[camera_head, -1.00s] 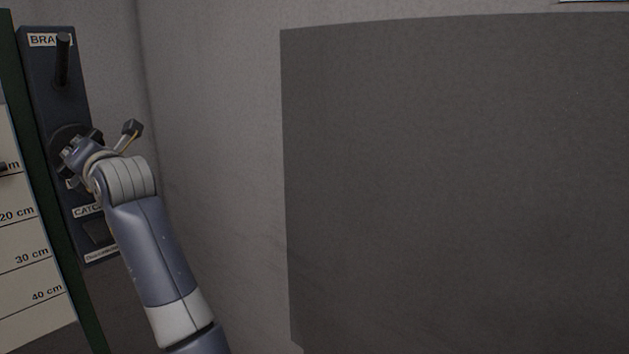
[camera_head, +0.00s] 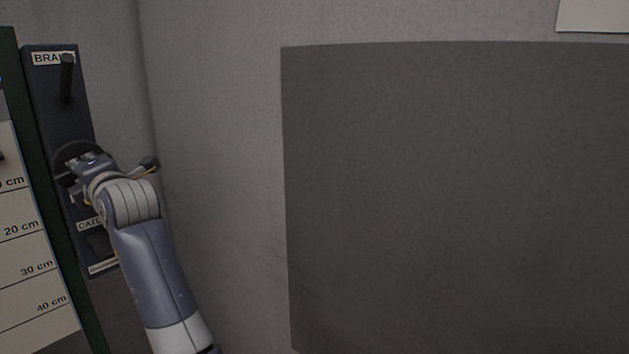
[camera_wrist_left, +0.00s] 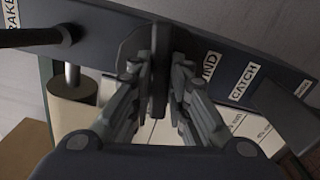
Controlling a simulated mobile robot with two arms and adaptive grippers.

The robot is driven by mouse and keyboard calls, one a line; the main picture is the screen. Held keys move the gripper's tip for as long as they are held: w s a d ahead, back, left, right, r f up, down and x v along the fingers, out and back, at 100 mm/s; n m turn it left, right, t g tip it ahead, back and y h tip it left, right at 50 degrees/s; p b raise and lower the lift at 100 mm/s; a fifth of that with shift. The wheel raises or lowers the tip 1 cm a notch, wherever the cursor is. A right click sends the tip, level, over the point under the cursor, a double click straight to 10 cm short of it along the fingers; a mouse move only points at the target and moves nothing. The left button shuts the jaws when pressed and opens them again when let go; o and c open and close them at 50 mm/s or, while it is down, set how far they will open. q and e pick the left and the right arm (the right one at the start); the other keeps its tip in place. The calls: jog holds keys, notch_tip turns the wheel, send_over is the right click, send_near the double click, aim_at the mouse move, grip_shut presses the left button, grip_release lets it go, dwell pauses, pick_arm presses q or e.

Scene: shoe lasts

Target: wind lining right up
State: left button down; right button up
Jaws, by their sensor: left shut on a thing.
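A dark control panel (camera_head: 55,105) stands at the left in the head view, with labels for a brake and a catch. My left gripper (camera_head: 78,172) is at the round dark knob (camera_head: 68,152) between the brake lever (camera_head: 67,78) and the catch (camera_head: 98,243). In the left wrist view my left gripper (camera_wrist_left: 158,95) is shut on the knob's upright grip (camera_wrist_left: 159,70), one finger on each side. The label beside it ends in "IND". The catch also shows in the wrist view (camera_wrist_left: 275,105). My right gripper is not in view.
A board marked in centimetres (camera_head: 30,235) with a green edge (camera_head: 50,200) stands left of the panel. A large dark grey panel (camera_head: 450,190) covers the wall at right. A dark cylinder on a rod (camera_wrist_left: 72,88) hangs behind the panel.

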pick_arm(q)
jog(key=shift+m, duration=0.7)
jog(key=shift+r+m+p, duration=0.1)
jog(key=shift+m+p, duration=0.5)
jog(key=shift+p, duration=0.1)
jog(key=c, duration=1.4)
grip_release()
jog(key=shift+c, duration=0.2)
